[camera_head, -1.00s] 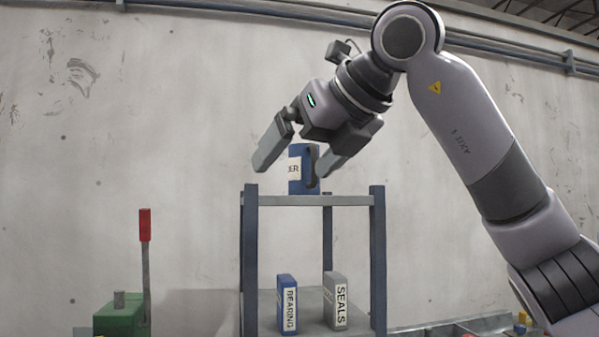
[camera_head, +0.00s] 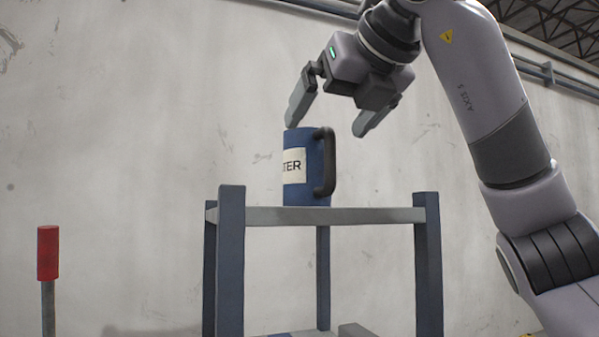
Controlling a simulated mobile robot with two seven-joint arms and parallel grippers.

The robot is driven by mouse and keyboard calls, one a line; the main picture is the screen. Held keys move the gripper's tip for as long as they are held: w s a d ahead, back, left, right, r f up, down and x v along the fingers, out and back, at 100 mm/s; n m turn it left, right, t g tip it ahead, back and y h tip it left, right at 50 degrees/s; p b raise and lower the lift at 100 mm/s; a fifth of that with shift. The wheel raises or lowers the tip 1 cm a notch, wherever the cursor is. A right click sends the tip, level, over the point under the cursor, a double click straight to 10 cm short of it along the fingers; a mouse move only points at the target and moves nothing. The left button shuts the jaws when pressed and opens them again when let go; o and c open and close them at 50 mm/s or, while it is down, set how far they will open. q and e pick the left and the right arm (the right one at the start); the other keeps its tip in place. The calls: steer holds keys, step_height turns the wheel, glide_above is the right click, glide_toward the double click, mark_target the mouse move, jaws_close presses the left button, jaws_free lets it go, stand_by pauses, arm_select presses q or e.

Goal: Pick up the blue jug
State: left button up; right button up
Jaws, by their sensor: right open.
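The blue jug (camera_head: 305,170) stands upright on the top shelf of a blue-grey rack. It has a white label ending in "TER" and a black handle on its right side. My right gripper (camera_head: 328,128) is open and empty above the jug, its fingers pointing down. The left finger appears near the jug's top left rim and the right finger is to the right of the handle. I cannot tell whether a finger touches the jug. My left gripper is not in view.
The rack's top shelf (camera_head: 375,215) is otherwise bare, with posts at its corners. A red-handled lever (camera_head: 48,253) stands at the lower left. A concrete wall with pipes is behind. Free room lies left of the rack.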

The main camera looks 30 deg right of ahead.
mark_target(312, 139)
steer(key=shift+x, duration=0.9)
steer(key=p+x, duration=0.1)
steer(key=x, duration=0.3)
steer(key=shift+w+p, duration=0.3)
steer(key=c, duration=1.3)
steer(key=shift+r, duration=0.15)
steer(key=shift+c, duration=0.2)
steer(key=shift+r, duration=4.9)
